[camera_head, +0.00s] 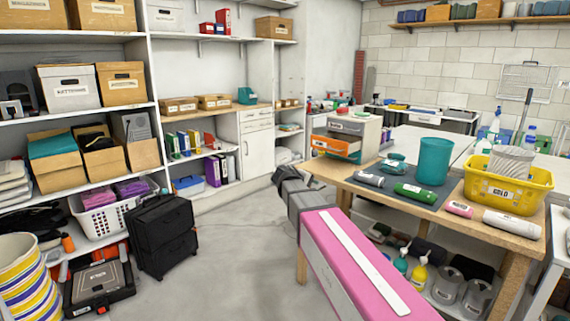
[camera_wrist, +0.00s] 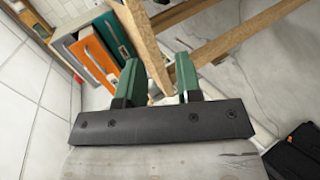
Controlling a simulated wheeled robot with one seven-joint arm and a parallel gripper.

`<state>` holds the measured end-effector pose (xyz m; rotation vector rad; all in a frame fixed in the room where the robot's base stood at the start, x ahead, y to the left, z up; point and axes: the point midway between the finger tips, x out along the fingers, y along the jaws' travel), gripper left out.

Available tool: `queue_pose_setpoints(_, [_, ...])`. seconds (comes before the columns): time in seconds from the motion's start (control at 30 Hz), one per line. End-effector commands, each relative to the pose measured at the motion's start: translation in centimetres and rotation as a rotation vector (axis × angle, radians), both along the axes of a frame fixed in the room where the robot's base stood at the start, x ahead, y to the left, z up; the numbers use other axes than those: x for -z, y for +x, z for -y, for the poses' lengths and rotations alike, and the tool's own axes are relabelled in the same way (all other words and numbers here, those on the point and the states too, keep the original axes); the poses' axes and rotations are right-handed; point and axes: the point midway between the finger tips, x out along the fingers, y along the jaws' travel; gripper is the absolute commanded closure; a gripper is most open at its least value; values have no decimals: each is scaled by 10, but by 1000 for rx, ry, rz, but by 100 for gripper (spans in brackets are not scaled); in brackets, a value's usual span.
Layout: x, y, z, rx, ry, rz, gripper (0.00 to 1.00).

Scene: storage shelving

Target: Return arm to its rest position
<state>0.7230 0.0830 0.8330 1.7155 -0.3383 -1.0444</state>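My arm (camera_head: 350,255) shows in the head view as a long pink link with a white stripe. It reaches forward from the bottom right, beside the left end of the wooden table, and ends in grey parts. My gripper (camera_wrist: 158,72) shows in the wrist view as two green fingers on a dark bar. The fingers stand apart with nothing held between them. Wooden table parts (camera_wrist: 148,45) show beyond the fingers; I cannot tell how close they are. The fingers cannot be made out in the head view.
The wooden table (camera_head: 450,205) holds a teal cup (camera_head: 434,160), a yellow bin (camera_head: 508,192), bottles and a drawer unit (camera_head: 345,135). Shelves (camera_head: 75,110) line the left. A black suitcase (camera_head: 161,235) and toolbox (camera_head: 98,283) stand on the floor. The floor between suitcase and arm is clear.

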Motion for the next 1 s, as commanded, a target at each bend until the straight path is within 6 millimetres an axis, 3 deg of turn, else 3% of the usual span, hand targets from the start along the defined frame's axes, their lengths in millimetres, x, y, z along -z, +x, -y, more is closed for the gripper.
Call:
queue_pose_setpoints(0.17, [67,-42,35,84,173,-94,68])
queue_pose_setpoints(0.3, [135,-93,64,195,383,-193,68])
queue_pose_setpoints(0.5, [211,-174,85,377,691,-319,68])
queue_pose_setpoints(0.6, [235,-206,87,461,822,-363,68])
queue_pose_setpoints(0.73, [253,-234,86,536,942,-400,68])
queue_pose_setpoints(1.0, [260,-246,84,578,1009,-418,68])
